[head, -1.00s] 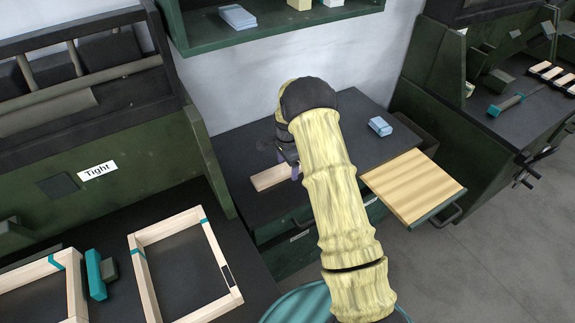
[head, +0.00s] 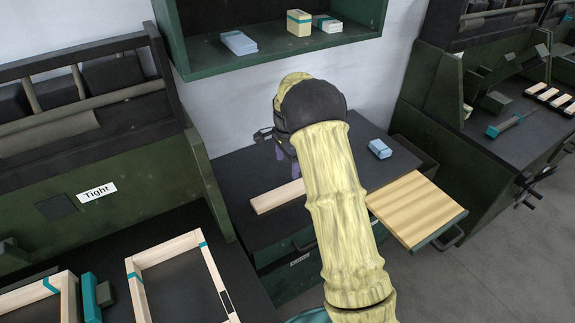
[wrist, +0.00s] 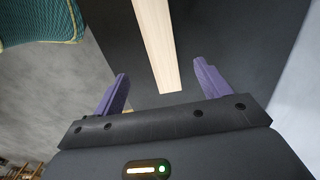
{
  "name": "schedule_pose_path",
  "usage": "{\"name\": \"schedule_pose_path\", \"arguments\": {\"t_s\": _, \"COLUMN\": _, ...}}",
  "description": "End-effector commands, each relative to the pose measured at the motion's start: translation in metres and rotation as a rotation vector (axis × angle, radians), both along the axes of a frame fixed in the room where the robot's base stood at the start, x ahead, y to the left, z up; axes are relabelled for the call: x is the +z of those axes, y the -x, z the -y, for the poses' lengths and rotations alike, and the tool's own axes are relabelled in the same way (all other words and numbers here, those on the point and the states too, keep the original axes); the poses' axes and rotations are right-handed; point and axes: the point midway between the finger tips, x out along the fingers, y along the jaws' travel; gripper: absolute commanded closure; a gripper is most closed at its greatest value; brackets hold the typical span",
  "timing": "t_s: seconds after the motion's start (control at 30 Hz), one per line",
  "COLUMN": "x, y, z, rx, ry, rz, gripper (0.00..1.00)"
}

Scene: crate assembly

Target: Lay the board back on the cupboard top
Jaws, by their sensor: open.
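The board (head: 277,197) is a pale wooden strip lying flat on the dark cupboard top (head: 240,172). Its right part is hidden behind my arm in the head view. In the wrist view the board (wrist: 155,45) runs away from between the fingers, with its near end just beyond them. My gripper (wrist: 160,85) is open, with its two purple fingers apart and nothing between them. In the head view my gripper (head: 283,150) is partly hidden by my wrist and is above the cupboard top, apart from the board.
A blue packet (head: 380,149) lies on the cupboard top at the right. An open drawer with a wooden panel (head: 415,207) juts out at the right front. A green shelf (head: 280,53) hangs above. A bench with wooden frames (head: 165,240) stands at the left.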

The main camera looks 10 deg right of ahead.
Motion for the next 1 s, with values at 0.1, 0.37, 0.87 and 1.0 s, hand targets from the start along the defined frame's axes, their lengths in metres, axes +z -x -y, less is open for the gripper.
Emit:
{"name": "schedule_pose_path", "arguments": {"t_s": 0.1, "x": 0.000, "y": 0.000, "z": 0.000, "rx": 0.000, "ry": 0.000, "rz": 0.000, "gripper": 0.24}}
{"name": "schedule_pose_path", "arguments": {"t_s": 0.37, "x": 0.000, "y": 0.000, "z": 0.000, "rx": 0.001, "ry": 0.000, "rz": 0.000, "gripper": 0.24}}
{"name": "schedule_pose_path", "arguments": {"t_s": 0.87, "x": 0.057, "y": 0.104, "z": 0.005, "rx": 0.483, "ry": 0.014, "rz": 0.094, "gripper": 0.24}}
{"name": "schedule_pose_path", "arguments": {"t_s": 1.0, "x": 0.071, "y": 0.156, "z": 0.005, "rx": 0.694, "ry": 0.039, "rz": 0.132, "gripper": 0.24}}
